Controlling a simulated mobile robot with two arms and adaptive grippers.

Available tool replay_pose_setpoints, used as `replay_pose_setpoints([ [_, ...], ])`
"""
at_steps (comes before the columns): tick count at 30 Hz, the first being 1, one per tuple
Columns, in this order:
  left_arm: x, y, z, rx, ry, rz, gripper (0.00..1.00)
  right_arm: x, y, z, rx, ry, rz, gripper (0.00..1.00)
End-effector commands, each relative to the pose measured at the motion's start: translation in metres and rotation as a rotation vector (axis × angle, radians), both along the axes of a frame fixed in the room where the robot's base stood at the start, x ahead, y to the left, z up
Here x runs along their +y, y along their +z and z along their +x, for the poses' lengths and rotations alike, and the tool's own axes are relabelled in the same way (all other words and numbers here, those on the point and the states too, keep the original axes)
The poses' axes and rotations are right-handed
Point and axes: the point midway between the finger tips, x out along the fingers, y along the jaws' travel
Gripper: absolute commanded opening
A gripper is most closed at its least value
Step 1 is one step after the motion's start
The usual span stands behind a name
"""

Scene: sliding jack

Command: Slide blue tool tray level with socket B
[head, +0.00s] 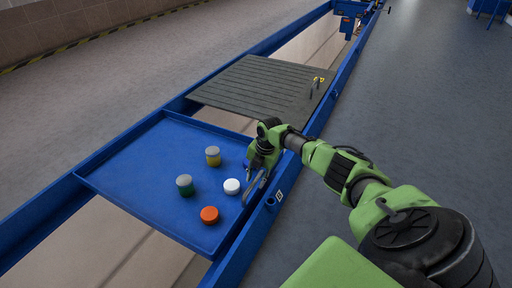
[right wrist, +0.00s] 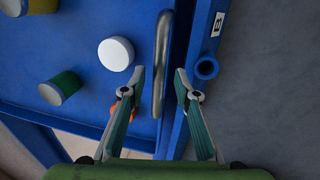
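The blue tool tray (head: 140,165) lies across the blue rails and holds several round pieces. Its grey bar handle (right wrist: 161,50) is on its right edge. Socket B (right wrist: 206,68), a round blue tube on the rail, is just right of the handle, with a white B label (right wrist: 217,24) close by. The label also shows in the head view (head: 279,195). My right gripper (right wrist: 160,76) is open, with one finger on each side of the handle; I see a gap on both sides. Whether the fingertips reach down to the handle's depth I cannot tell. My left gripper is out of view.
On the tray are a white piece (head: 232,186), an orange one (head: 209,214), a green one with a grey top (head: 185,186) and a yellow one (head: 213,156). A dark ribbed board (head: 262,88) lies beyond the tray.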

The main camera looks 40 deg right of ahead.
Motion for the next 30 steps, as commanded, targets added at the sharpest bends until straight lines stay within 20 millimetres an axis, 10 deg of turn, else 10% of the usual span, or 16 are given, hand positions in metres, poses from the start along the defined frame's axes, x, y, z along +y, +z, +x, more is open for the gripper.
replay_pose_setpoints([
  [30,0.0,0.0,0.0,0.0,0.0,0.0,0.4,-0.008,0.118,-0.022,0.0,0.0,0.0,0.29],
])
